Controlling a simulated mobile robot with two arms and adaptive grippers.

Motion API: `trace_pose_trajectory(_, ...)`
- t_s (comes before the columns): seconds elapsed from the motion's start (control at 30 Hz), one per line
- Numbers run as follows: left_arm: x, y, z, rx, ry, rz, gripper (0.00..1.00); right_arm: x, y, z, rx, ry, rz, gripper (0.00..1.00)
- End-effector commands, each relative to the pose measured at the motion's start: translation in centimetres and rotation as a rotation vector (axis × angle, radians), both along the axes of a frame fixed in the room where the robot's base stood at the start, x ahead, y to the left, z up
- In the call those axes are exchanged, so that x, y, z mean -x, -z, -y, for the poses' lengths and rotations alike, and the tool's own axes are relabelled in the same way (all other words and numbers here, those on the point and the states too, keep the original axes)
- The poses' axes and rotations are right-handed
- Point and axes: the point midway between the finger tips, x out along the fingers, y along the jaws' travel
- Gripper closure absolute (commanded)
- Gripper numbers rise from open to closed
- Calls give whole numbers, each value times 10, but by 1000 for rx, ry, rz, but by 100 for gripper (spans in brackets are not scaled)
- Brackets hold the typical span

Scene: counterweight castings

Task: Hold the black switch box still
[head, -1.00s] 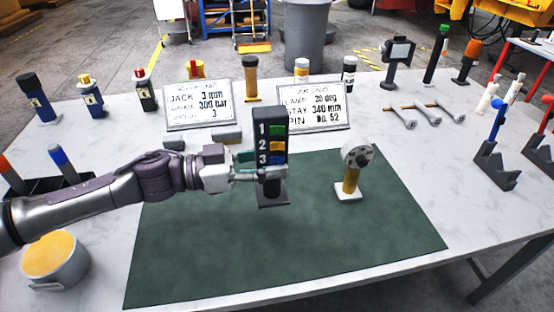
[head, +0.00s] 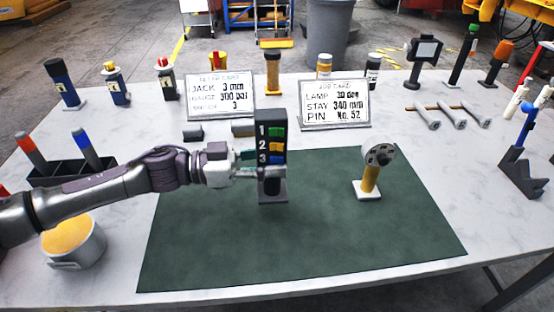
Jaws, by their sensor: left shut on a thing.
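The black switch box (head: 271,130) stands upright on a dark post and base near the back left of the green mat (head: 320,240). Its face shows the numbers 1, 2 and 3 beside green, yellow and blue switches. My left gripper (head: 262,172), on the arm from the left, is shut on the lower part of the switch box. The gripper partly covers the box around the 3. My right gripper is not in view.
A round grey head on a yellow handle (head: 371,172) stands on the mat to the right. Two printed cards (head: 334,103) stand behind the mat. A tin of yellow material (head: 76,244) sits at front left. Several bottles line the back. The front of the mat is clear.

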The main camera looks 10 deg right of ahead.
Motion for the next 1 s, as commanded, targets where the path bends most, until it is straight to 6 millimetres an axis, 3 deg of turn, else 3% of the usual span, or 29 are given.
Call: trace_pose_trajectory(1.0, -21, 30, -34, 2, -1, 0, 100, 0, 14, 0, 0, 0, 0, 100)
